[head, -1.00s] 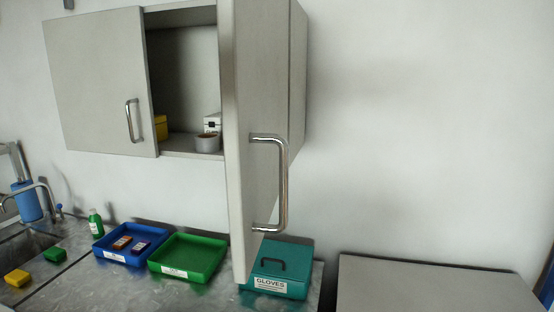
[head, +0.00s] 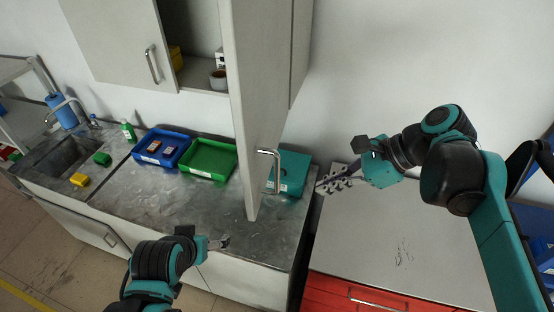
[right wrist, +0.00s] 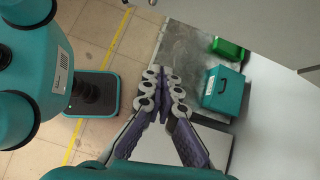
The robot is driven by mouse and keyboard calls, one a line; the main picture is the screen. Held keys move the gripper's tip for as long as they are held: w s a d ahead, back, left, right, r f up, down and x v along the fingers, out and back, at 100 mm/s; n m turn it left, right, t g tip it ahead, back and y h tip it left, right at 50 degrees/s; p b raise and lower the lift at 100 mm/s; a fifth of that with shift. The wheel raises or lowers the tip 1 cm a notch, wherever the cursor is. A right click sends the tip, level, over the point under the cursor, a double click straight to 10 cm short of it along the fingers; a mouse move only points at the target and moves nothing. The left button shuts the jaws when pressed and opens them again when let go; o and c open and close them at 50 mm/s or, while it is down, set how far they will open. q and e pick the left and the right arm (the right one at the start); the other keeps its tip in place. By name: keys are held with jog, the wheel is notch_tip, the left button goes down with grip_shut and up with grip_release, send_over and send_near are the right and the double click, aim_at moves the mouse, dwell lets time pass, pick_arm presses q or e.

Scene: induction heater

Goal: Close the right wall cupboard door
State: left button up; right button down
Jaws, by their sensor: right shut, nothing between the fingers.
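The right wall cupboard door (head: 262,90) is grey and stands open, swung out towards me from the wall cupboard. Its metal bar handle (head: 276,172) is near the door's lower free edge. My right gripper (head: 322,184) is shut and empty, to the right of the handle and apart from it. In the right wrist view its purple-padded fingers (right wrist: 163,74) come together at the tips with nothing between them. My left gripper (head: 222,243) is low over the front of the counter, left of and below the door; its jaw opening is too small to judge.
The left cupboard door (head: 115,40) looks shut. A grey-topped red cabinet (head: 400,235) stands at right.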

aim_at(276, 186)
pick_arm(q)
notch_tip(276, 186, up, 4)
jog(key=p, duration=0.2)
jog(key=shift+s+p, duration=0.15)
jog(key=shift+p, duration=0.25)
pick_arm(e)
jog(key=shift+m+y, duration=0.3)
jog(key=shift+m, duration=0.3)
jog(key=w+a+f, duration=0.1)
jog(key=a, duration=0.2)
jog(key=a+f, duration=0.1)
jog(key=a, duration=0.3)
jog(key=w+a+f, duration=0.1)
jog(key=a, duration=0.3)
jog(key=shift+w+f, duration=0.35)
pick_arm(q)
jog(key=shift+f, duration=0.1)
pick_arm(e)
jog(key=shift+a, duration=0.1)
